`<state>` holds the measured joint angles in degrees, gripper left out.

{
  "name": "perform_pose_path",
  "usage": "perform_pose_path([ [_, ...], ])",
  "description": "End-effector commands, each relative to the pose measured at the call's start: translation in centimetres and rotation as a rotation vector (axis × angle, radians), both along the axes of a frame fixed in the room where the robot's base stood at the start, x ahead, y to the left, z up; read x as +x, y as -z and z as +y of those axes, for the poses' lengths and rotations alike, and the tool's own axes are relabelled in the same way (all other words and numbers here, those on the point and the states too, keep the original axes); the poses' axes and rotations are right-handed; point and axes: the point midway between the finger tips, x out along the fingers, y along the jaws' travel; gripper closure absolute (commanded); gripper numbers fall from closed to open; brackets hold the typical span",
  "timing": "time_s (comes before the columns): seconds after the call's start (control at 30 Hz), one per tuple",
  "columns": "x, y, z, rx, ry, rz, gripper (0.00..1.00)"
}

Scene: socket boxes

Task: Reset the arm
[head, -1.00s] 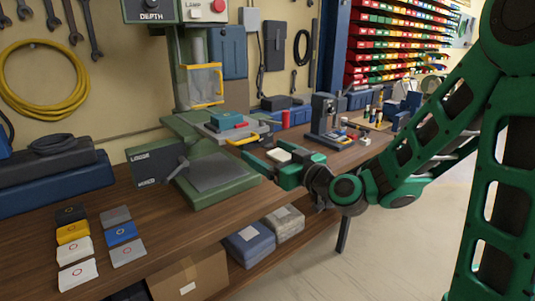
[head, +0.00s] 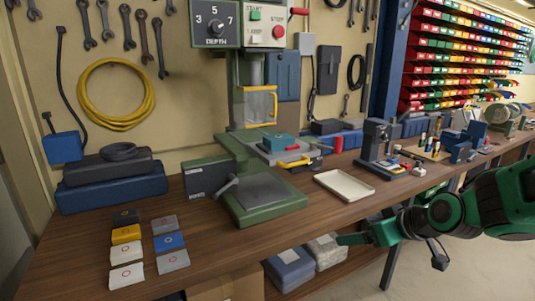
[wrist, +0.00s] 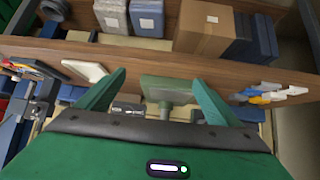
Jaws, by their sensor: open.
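My gripper (head: 358,233) is at the right in the head view, low in front of the bench's front edge and apart from it. In the wrist view my gripper (wrist: 159,80) has its two green fingers spread wide with nothing between them. The arm comes in from the right edge, and part of it is out of frame. A white tray (head: 343,186) lies empty on the wooden bench (head: 215,245), up and left of the gripper. The tray also shows in the wrist view (wrist: 86,70), left of the fingers.
A green drill press (head: 263,198) stands mid-bench, with a teal block on its table (head: 280,142). Several coloured cards (head: 168,241) lie at the front left.

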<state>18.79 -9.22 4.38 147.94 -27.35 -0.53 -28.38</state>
Motion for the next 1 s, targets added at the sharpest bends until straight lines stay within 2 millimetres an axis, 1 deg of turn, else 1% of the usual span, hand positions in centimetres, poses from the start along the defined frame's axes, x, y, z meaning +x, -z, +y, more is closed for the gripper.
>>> perform_pose_path([
  [0.03, -1.1, 0.3, -1.5, -0.019, 0.038, 0.050, 0.13],
  [0.1, -2.9, 1.0, -3.7, -0.037, 0.100, 0.132, 0.13],
  [0.17, -4.6, 1.4, -5.6, -0.049, 0.159, 0.200, 0.13],
  [0.2, -5.9, 1.7, -6.8, -0.054, 0.202, 0.247, 0.13],
  [0.27, -7.8, 1.9, -8.5, -0.059, 0.268, 0.315, 0.13],
  [0.3, -9.2, 2.0, -9.6, -0.060, 0.316, 0.358, 0.13],
  [0.37, -11.3, 2.1, -11.1, -0.058, 0.389, 0.426, 0.13],
  [0.4, -12.8, 2.1, -12.1, -0.053, 0.439, 0.471, 0.13],
  [0.47, -15.2, 2.0, -13.3, -0.042, 0.517, 0.536, 0.13],
  [0.5, -16.7, 1.9, -14.0, -0.032, 0.569, 0.578, 0.13],
  [0.6, -20.5, 1.5, -15.3, -0.001, 0.692, 0.680, 0.13],
  [0.7, -23.7, 1.1, -16.0, 0.034, 0.796, 0.764, 0.13],
  [0.73, -24.5, 1.0, -16.1, 0.042, 0.822, 0.785, 0.13],
  [0.83, -26.4, 0.8, -16.2, 0.067, 0.883, 0.836, 0.13],
  [0.9, -27.1, 0.6, -16.1, 0.077, 0.909, 0.857, 0.13],
  [1.0, -27.5, 0.6, -16.1, 0.082, 0.922, 0.868, 0.13],
])
